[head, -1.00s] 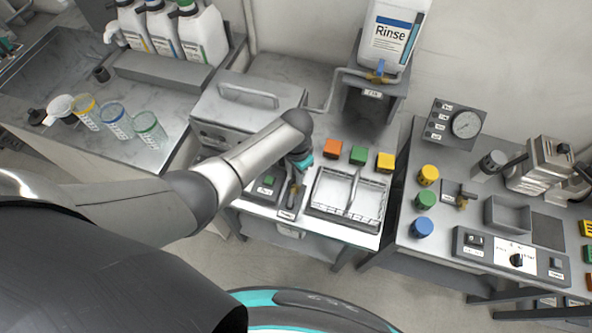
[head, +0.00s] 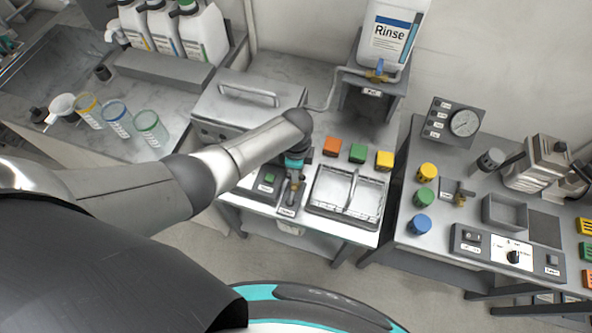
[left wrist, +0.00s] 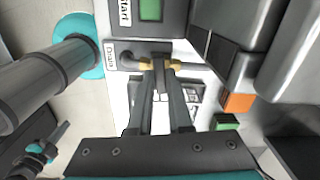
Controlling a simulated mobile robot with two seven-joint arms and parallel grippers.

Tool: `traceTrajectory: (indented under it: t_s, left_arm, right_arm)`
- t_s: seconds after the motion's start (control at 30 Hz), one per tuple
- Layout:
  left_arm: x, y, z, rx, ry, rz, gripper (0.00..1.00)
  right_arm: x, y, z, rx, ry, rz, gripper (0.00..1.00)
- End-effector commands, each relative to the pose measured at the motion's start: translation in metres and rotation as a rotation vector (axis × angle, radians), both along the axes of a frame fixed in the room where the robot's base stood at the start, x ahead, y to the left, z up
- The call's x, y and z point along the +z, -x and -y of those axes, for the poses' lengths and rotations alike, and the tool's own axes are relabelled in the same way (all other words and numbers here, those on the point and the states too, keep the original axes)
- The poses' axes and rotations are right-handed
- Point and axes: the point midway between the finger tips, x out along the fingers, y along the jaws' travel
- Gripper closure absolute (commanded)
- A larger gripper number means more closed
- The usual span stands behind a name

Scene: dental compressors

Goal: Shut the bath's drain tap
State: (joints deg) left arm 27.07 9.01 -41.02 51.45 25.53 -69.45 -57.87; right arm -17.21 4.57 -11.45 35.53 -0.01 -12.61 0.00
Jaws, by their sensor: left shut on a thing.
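The bath (head: 247,104) is a grey metal box with a lid and handle, left of centre in the head view. Its drain tap has brass fittings (left wrist: 175,65) on a short grey pipe, beside a plate marked Drain (left wrist: 110,61); that label also shows in the head view (head: 287,212). My left gripper (left wrist: 160,72) is shut on the tap's dark lever, (left wrist: 160,88) which appears to lie across the pipe in the left wrist view. In the head view the left gripper (head: 293,180) points down at the tap and hides much of it.
A box with a green Start button (head: 269,178) sits just left of the tap. A wire-handled tray (head: 318,207) stands to its right, with orange (head: 332,146), green and yellow blocks behind. A Rinse container (head: 392,35) stands on a raised stand at the back.

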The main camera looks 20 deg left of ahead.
Motion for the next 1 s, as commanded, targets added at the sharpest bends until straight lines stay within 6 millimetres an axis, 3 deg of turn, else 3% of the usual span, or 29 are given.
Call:
traceTrajectory:
  t_s: [0.33,0.87,0.9,1.0]
  left_arm:
    - [0.0000,-0.0001,0.0004,-0.137,0.001,0.001,1.00]
    - [0.0000,0.0000,0.0006,-0.161,0.001,0.001,1.00]
    - [0.0000,0.0000,0.0007,-0.161,0.001,0.001,0.80]
    - [-0.0001,0.0001,0.0006,-0.160,0.001,0.000,0.69]
  right_arm:
    - [-0.0005,-0.0002,0.0000,0.000,0.000,0.000,1.00]
    - [-0.0006,-0.0002,0.0000,0.000,0.000,0.000,1.00]
    - [-0.0006,-0.0003,-0.0001,0.000,0.000,0.000,1.00]
    - [-0.0006,-0.0002,0.0000,0.000,0.000,0.000,1.00]
